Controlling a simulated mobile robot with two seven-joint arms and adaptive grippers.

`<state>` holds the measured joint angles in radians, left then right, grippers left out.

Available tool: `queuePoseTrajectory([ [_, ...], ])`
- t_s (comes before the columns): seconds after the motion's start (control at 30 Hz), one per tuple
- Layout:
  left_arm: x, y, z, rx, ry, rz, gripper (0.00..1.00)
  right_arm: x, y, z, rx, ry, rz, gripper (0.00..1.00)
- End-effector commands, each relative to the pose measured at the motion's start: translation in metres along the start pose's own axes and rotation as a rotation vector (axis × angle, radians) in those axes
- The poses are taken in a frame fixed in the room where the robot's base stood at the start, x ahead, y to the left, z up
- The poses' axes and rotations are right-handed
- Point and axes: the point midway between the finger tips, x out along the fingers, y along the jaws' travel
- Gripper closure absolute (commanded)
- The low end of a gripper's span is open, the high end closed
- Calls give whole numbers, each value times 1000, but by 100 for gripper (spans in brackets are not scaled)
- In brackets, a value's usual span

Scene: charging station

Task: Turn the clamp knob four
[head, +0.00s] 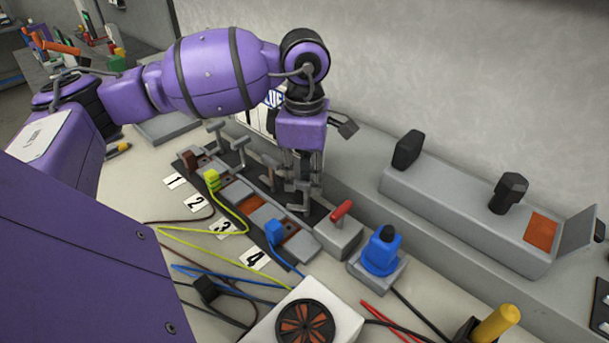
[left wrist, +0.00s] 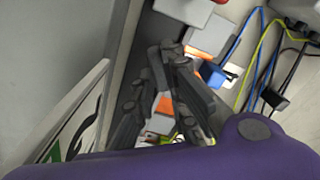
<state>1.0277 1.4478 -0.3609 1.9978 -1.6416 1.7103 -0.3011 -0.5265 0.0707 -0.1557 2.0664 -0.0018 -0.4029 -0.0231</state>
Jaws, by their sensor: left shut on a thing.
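A row of grey T-shaped clamp knobs stands along the back of a dark terminal strip, behind the number cards. Card 4 (head: 254,257) lies in front of the near end, beside the blue plug (head: 274,231). My left gripper (head: 300,188) points down over the knob at that end and is shut on it. This clamp knob four (head: 299,207) is mostly hidden by the fingers. In the left wrist view, the left gripper's fingers (left wrist: 165,52) are close together beside the blue plug (left wrist: 211,74). My right gripper is in neither view.
A box with a red lever (head: 340,222) stands just right of the gripper, and a blue connector (head: 381,252) is beyond it. A grey ledge runs close behind the strip. Loose cables and a fan box (head: 304,318) fill the front.

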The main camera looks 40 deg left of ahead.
Motion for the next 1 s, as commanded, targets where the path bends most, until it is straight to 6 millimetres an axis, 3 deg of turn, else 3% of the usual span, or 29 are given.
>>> queuePoseTrajectory([
  [0.7,-1,-3,1,-671,0,2,100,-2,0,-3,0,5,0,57],
  [1.0,-1,-4,2,-879,0,2,100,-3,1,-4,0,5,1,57],
])
